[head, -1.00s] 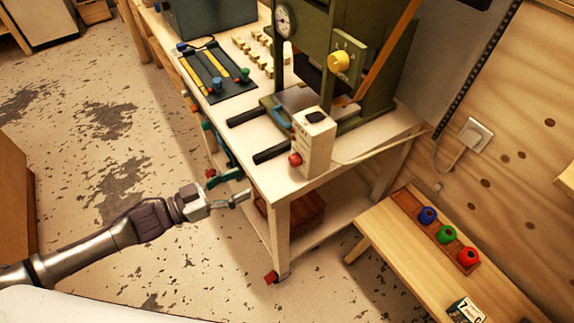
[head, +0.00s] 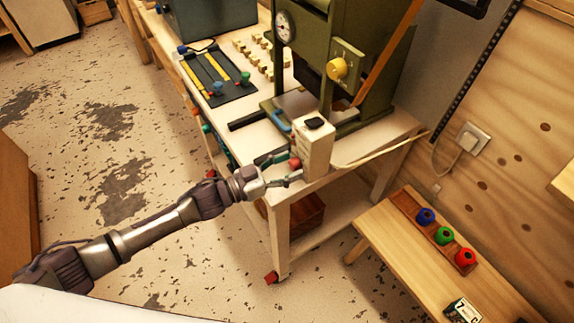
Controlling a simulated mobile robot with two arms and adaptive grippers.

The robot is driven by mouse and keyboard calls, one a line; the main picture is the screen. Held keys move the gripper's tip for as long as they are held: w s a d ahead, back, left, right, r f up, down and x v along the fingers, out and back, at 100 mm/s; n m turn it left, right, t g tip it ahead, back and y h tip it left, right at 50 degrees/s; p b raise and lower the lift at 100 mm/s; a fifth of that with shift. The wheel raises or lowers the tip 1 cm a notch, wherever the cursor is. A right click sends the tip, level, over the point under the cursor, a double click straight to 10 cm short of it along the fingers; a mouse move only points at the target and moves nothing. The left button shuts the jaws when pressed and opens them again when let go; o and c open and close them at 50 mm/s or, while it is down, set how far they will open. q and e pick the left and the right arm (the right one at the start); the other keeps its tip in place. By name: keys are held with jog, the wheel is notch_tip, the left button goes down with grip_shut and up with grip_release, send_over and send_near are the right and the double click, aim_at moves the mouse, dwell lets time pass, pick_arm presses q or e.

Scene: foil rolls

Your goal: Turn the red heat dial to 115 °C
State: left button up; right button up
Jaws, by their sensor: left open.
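The red heat dial (head: 295,164) sticks out from the front face of a cream control box (head: 318,146), which stands upright near the front corner of the white table. My left gripper (head: 290,168) is open, with its two fingers at the dial, one to each side of it as seen here. I cannot tell whether the fingers touch the dial. The scale marks around the dial are too small to read and partly hidden by the fingers. My right gripper is not in view.
A green press (head: 345,75) with a yellow knob (head: 336,69) and a round gauge (head: 284,27) stands behind the box. A cable runs from the box to a wall socket (head: 474,138). A low wooden bench (head: 400,245) with coloured spools stands at the right.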

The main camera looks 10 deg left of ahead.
pick_arm(q)
grip_shut()
